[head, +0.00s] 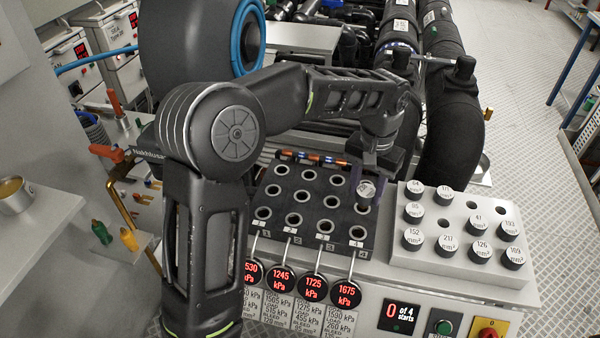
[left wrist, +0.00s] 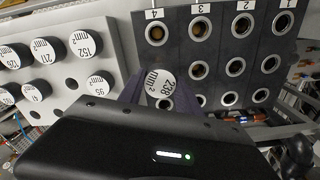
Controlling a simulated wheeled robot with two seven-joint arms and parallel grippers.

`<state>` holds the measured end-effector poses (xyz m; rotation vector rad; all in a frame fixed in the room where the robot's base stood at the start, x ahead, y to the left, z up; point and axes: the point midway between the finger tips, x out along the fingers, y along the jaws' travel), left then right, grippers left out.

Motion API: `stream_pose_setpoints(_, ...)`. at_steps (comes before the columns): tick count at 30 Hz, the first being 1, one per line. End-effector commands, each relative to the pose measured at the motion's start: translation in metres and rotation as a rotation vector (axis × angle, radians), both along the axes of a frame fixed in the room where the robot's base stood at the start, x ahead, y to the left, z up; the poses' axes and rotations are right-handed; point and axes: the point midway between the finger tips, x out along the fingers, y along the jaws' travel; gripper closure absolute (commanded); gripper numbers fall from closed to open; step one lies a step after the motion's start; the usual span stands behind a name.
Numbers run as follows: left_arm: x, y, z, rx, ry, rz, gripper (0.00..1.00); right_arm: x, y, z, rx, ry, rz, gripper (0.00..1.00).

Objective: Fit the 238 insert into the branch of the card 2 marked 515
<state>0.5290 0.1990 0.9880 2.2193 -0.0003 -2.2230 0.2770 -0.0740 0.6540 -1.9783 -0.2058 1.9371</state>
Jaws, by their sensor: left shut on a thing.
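My left gripper (head: 373,172) is shut on the 238 insert (head: 366,190), a dark plug with a white top. The left wrist view shows its "238 mm²" label (left wrist: 160,84) between my fingers. The insert is at the far part of column 4 of the black block (head: 341,222); I cannot tell whether it touches a hole. The block has rows of ringed holes in columns numbered 1 to 4. Card 2 (head: 277,308), below the 1245 kPa gauge (head: 281,281), shows 515. Column 2's front hole (head: 294,218) looks empty. My right gripper is out of view.
A pale rack (head: 462,266) with several numbered inserts stands right of the block. A counter (head: 398,317) reads "0 of 4 starts". Thick black pipes (head: 455,110) rise behind.

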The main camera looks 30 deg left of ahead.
Motion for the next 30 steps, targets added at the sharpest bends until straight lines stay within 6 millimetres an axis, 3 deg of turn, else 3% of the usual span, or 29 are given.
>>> stream_pose_setpoints(8, 0.0, 0.001, 0.001, -0.001, 0.0, -0.004, 1.0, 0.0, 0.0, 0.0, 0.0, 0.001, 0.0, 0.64)
stream_pose_setpoints(14, -0.008, 0.015, 0.006, -0.012, 0.0, -0.118, 1.0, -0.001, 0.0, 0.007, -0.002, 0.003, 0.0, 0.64)
stream_pose_setpoints(20, -0.032, 0.051, 0.018, -0.033, -0.006, -0.449, 1.0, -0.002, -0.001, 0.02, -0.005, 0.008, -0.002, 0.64)
stream_pose_setpoints(30, -0.088, 0.111, 0.038, -0.014, -0.012, -1.168, 1.0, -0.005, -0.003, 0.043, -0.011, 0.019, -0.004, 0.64)
